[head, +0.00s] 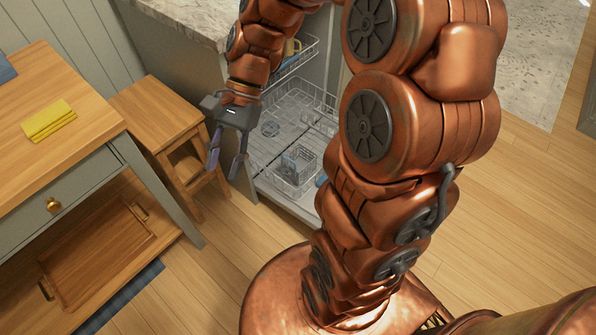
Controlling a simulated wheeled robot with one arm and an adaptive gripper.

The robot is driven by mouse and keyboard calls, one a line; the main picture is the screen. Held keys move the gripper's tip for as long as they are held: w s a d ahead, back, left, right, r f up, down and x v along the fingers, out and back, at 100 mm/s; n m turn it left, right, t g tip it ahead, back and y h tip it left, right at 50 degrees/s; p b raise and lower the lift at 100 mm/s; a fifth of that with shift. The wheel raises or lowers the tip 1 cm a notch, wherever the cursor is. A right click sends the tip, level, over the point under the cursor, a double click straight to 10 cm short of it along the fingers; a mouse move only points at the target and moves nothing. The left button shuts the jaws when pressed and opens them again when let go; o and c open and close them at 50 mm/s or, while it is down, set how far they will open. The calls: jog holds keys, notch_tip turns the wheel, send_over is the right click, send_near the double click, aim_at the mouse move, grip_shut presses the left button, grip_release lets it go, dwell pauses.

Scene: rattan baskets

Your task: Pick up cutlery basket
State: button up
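A small wire cutlery basket (291,180) sits in the lower dishwasher rack (262,128), towards its near end. A grey item stands in or against it; I cannot tell what it is. My gripper (225,173) points down, with its two dark fingers apart and nothing between them. In the picture it is to the left of the basket, in front of the stool and at the rack's left edge. I cannot tell its height above the rack. My copper-coloured arm hides the rack's right part.
A wooden stool (152,103) stands left of the dishwasher. A wooden table (50,90) with a yellow cloth (49,119) and a lower shelf tray (97,252) is at the left. An upper rack (298,55) holds a mug (291,47). The wooden floor (210,275) in front is clear.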

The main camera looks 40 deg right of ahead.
jog(key=w+d+f+m+t+y+b, duration=0.35)
jog(key=w+d+f+m+b, duration=0.25)
jog(key=w+f+m, duration=0.3)
jog(key=w+d+f+m+t+y+b, duration=0.2)
jog(key=w+d+f+m+y+b, duration=0.2)
jog(key=w+d+f+m+b, duration=0.45)
jog(key=d+f+m+t+h+b, duration=0.1)
jog(key=d+f+m+t+b, duration=0.45)
jog(key=d+f, duration=0.75)
jog(key=d+f+m+t+h+b, duration=0.1)
jog(key=d+f+m+t+b, duration=0.15)
jog(key=d+f+m, duration=0.95)
jog(key=w+a+f+n+b, duration=0.3)
jog(key=w+a+f+n, duration=0.1)
jog(key=a, duration=0.5)
jog(key=shift+w+a+f+t, duration=0.25)
jog(key=shift+w+f+t, duration=0.2)
jog(key=shift+w+f, duration=0.4)
jog(key=shift+s, duration=0.1)
grip_shut()
